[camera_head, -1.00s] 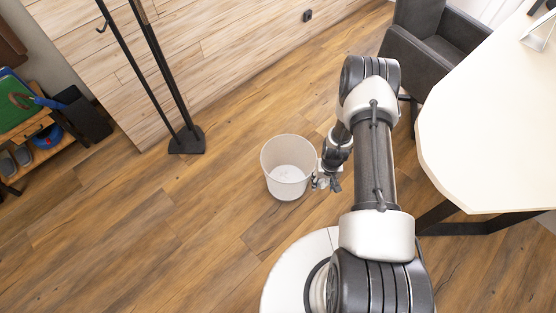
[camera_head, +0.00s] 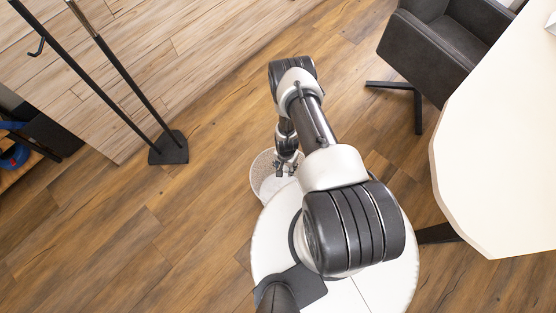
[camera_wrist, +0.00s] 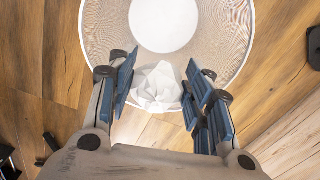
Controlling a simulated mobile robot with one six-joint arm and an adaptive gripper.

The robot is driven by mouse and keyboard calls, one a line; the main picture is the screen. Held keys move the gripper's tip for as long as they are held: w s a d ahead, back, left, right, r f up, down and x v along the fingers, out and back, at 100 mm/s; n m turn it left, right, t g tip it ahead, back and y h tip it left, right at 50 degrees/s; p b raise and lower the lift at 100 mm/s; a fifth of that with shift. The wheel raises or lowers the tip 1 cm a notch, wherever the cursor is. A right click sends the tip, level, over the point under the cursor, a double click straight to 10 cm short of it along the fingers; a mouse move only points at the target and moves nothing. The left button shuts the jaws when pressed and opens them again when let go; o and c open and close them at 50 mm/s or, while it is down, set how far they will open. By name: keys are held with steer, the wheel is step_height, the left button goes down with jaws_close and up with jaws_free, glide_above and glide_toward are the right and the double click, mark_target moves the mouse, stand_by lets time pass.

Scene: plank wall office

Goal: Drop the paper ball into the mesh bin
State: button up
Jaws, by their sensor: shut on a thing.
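The mesh bin (camera_head: 262,176) stands on the wood floor, partly hidden by my arm and base in the head view. In the wrist view its rim (camera_wrist: 84,30) and pale round bottom fill the top. My gripper (camera_wrist: 160,92) is shut on the white crumpled paper ball (camera_wrist: 158,86), which sits between the blue finger pads. The ball overlaps the near edge of the bin in the wrist view. In the head view my gripper (camera_head: 285,170) appears over the bin; the ball is too small to make out there.
A white table (camera_head: 500,150) and a dark chair (camera_head: 440,45) stand to the right. A black coat stand (camera_head: 168,148) stands at the left by the plank wall. The floor at lower left (camera_head: 110,240) is clear.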

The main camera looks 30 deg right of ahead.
steer(key=shift+s+f+b, duration=0.2)
steer(key=shift+f+b, duration=0.35)
steer(key=shift+f, duration=0.25)
step_height(320, 180, down, 4)
steer(key=b, duration=0.3)
steer(key=shift+w+f, duration=0.1)
steer(key=o, duration=0.8)
step_height(320, 180, up, 12)
steer(key=shift+r, duration=0.1)
